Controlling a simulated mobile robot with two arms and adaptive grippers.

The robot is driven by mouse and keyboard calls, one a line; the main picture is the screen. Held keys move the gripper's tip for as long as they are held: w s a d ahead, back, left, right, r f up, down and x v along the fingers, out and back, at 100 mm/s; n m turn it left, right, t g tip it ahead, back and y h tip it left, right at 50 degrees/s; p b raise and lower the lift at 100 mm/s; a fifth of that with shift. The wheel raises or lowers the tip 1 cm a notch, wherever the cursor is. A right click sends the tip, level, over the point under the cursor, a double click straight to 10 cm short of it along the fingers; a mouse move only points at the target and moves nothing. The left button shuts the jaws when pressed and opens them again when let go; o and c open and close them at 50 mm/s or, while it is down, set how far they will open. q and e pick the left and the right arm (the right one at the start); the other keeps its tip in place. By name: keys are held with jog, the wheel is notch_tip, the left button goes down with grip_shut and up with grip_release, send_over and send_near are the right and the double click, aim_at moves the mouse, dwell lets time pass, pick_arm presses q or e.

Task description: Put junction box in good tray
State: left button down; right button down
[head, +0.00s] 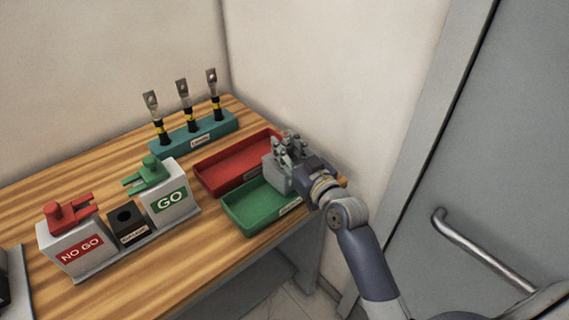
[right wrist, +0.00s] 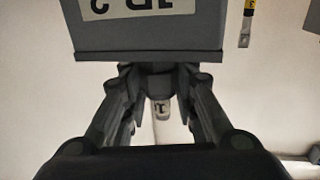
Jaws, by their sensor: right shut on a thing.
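The junction box is a grey box (head: 274,178) in my right gripper (head: 294,168), above the right end of the trays. In the right wrist view the box (right wrist: 150,32) fills the top, with a pale label that reads upside down. The right gripper's fingers (right wrist: 158,72) are shut on it. The green tray (head: 233,221) lies just below and left of the box in the head view; the box covers its far right part. Whether the box touches the tray I cannot tell. My left gripper is not in view.
A red tray (head: 205,172) lies behind the green one. A teal rack (head: 207,137) holds 3 bushings at the back. The wall is close on the right.

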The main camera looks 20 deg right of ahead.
notch_tip(320, 180, down, 3)
jog(key=shift+w+f, duration=0.1)
jog(key=shift+f, duration=0.5)
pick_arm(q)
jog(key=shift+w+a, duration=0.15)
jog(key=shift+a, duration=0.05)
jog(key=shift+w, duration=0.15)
pick_arm(e)
jog(key=c, duration=1.7)
grip_release()
jog(key=shift+f, duration=0.25)
jog(key=o, duration=0.4)
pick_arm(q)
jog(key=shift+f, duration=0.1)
pick_arm(e)
jog(key=shift+r, duration=0.2)
